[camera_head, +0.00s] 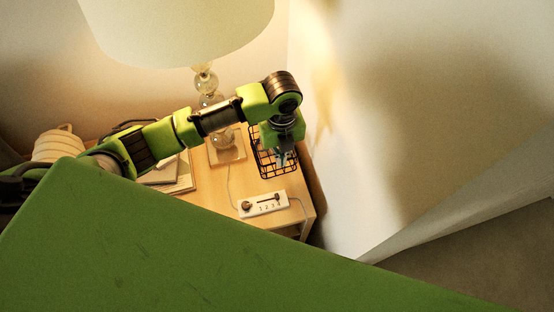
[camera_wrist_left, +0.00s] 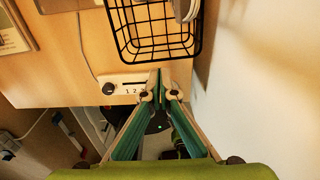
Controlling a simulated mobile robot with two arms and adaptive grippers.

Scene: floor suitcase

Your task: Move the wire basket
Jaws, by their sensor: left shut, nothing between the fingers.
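The black wire basket (camera_head: 262,170) stands near the right end of a light wooden table, partly hidden behind my left gripper (camera_head: 282,160). In the left wrist view the basket (camera_wrist_left: 127,40) is at the top, with some pale objects (camera_wrist_left: 187,8) inside it, cut off by the frame. The left gripper (camera_wrist_left: 159,82) is shut and empty. Its fingertips appear just below the basket's near edge in that view, beside the white switch box. I cannot tell their height over the table. My right gripper is not in view.
The white switch box (camera_head: 263,204) with a cord lies at the table's (camera_head: 212,197) front edge. A lamp (camera_head: 204,82) stands behind, books (camera_head: 172,177) lie left, and a wall (camera_head: 350,140) rises close on the right. Dark clutter (camera_wrist_left: 150,125) shows below the table edge.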

